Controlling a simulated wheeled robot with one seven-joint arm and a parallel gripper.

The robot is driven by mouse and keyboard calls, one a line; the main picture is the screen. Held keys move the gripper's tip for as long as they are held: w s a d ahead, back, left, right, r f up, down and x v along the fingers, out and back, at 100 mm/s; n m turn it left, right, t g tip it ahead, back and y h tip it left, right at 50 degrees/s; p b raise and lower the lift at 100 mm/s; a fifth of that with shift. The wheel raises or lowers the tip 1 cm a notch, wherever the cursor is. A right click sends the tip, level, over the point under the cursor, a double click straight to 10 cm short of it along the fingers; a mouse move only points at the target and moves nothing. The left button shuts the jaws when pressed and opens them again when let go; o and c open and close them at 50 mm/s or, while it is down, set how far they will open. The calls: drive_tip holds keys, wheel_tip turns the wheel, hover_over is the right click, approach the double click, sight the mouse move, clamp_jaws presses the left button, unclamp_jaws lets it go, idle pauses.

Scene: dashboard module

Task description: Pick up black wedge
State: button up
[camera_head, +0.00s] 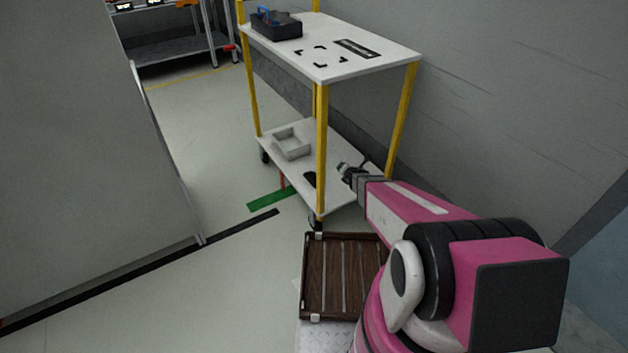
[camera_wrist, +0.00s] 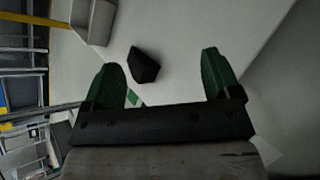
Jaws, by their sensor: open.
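The black wedge (camera_wrist: 145,66) lies on the white lower shelf (camera_wrist: 185,30) of the cart, a little ahead of my fingers in the wrist view and nearer the left finger. In the head view the wedge (camera_head: 310,179) is a small dark shape on the lower shelf near the front yellow post. My gripper (camera_wrist: 166,78) has two green fingers spread wide, with nothing between them. In the head view my gripper (camera_head: 345,171) reaches in over the lower shelf from the right, to the right of the wedge and apart from it.
A grey tray (camera_head: 291,144) stands on the lower shelf, left of the wedge. Yellow posts (camera_head: 321,150) carry the upper shelf (camera_head: 310,63) above my gripper. A black box (camera_head: 277,27) is on the upper shelf. A brown slatted tray (camera_head: 340,290) is below, in front of the cart.

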sight(313, 176)
drive_tip(key=a+f+n+y, duration=0.2)
drive_tip(key=a+f+n, duration=0.1)
drive_tip(key=n, duration=0.1)
drive_tip(key=a+f+n+y, duration=0.2)
drive_tip(key=a+f+n, duration=0.1)
drive_tip(key=n, duration=0.1)
drive_tip(key=a+f+n+y, duration=0.2)
drive_tip(key=a+f+n, duration=0.1)
drive_tip(key=n, duration=0.2)
drive_tip(key=shift+s+a+f, duration=0.15)
drive_tip(key=shift+a+f, duration=0.1)
drive_tip(key=shift+f, duration=0.05)
drive_tip(key=x, duration=0.5)
drive_tip(key=shift+w+r+x, duration=0.1)
drive_tip(key=shift+r+x, duration=0.1)
drive_tip(key=shift+x, duration=1.2)
drive_tip(key=shift+w+r+x, duration=0.15)
drive_tip(key=shift+r+x, duration=0.05)
drive_tip(key=shift+x, duration=1.2)
drive_tip(key=shift+s, duration=0.1)
drive_tip(key=c, duration=1.1)
